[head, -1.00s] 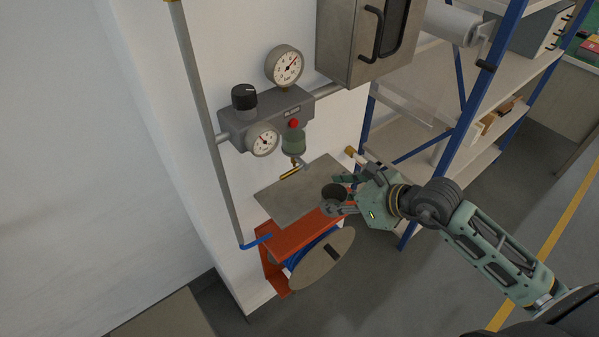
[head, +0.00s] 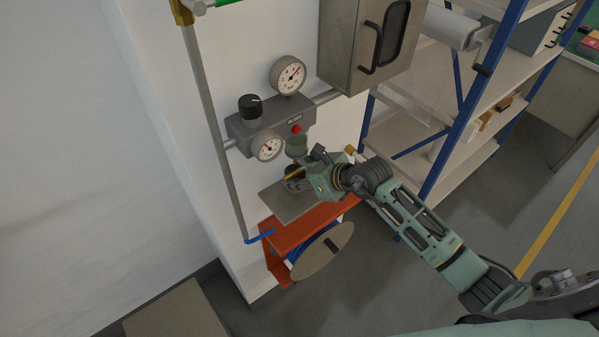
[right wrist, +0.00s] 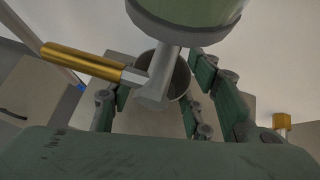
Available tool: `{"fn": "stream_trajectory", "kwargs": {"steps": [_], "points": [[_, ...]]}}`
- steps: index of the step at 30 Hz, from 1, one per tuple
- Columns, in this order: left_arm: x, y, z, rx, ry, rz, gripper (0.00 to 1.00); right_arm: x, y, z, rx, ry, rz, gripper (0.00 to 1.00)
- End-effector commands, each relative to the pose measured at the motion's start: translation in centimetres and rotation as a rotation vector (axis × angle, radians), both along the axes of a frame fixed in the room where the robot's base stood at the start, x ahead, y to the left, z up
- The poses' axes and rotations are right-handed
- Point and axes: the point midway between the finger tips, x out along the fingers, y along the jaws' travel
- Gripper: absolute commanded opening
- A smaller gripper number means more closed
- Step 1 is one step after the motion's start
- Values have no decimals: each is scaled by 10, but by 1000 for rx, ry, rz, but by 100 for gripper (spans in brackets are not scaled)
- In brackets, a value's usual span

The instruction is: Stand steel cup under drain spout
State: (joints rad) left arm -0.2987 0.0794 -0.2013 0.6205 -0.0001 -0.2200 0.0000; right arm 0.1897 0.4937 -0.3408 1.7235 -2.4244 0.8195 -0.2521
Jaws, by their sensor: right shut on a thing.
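The steel cup (right wrist: 182,82) shows in the right wrist view, between the green fingers of my right gripper (head: 297,179), which is shut on it. The silver drain spout (right wrist: 158,82) hangs in front of the cup's mouth in that view and covers part of it. Its brass lever (right wrist: 82,62) points left; it also shows in the head view. The filter bowl (head: 296,147) is above the spout. In the head view the cup is mostly hidden by the gripper and lever. Whether its base touches the grey plate (head: 287,207) cannot be told. My left gripper is not in view.
The regulator block (head: 270,125) with gauges is on the wall above. A grey pipe (head: 205,110) runs down at left. A red hose-reel bracket (head: 310,225) is below the plate. A metal cabinet (head: 345,45) and blue-framed shelving (head: 462,125) stand right.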

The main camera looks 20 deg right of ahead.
Motion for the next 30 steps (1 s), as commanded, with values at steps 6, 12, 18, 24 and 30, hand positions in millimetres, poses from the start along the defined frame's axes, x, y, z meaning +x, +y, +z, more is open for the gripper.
{"fn": "stream_trajectory", "kwargs": {"steps": [6, 12, 18, 24, 30], "points": [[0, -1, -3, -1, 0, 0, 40, 0, 0, -3, 0, 0, 0, 15], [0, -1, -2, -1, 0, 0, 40, 0, 0, -3, 0, 1, -1, 60], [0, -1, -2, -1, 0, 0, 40, 0, -1, -2, 0, 1, -1, 65], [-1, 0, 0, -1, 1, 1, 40, 0, -1, 1, 1, 0, -1, 65], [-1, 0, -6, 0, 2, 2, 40, -15, -11, 11, -2, -1, 0, 65]]}}
